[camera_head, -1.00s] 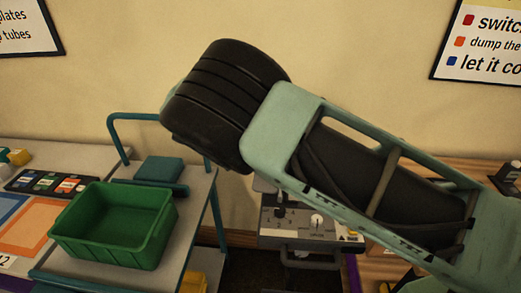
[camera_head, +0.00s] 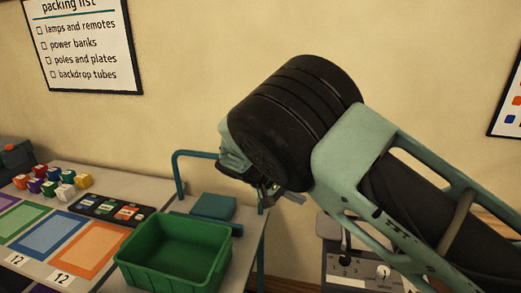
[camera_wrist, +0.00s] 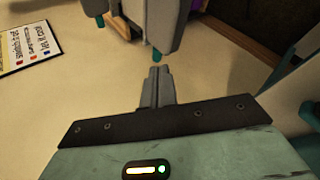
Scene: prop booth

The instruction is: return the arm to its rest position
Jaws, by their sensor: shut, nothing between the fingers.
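My arm reaches in from the right in the head view, with its black wrist housing raised in front of the wall. My gripper (camera_head: 280,194) hangs below that housing, partly hidden by it, and is shut with nothing held. In the wrist view, the narrow grey fingers of my gripper (camera_wrist: 158,73) are together.
A green bin (camera_head: 175,252) stands on a cart with a teal rail (camera_head: 178,175), left of my gripper. Small coloured blocks (camera_head: 58,181) lie farther left. A grey control box (camera_head: 360,270) sits below the arm. A packing list (camera_head: 85,45) hangs on the wall.

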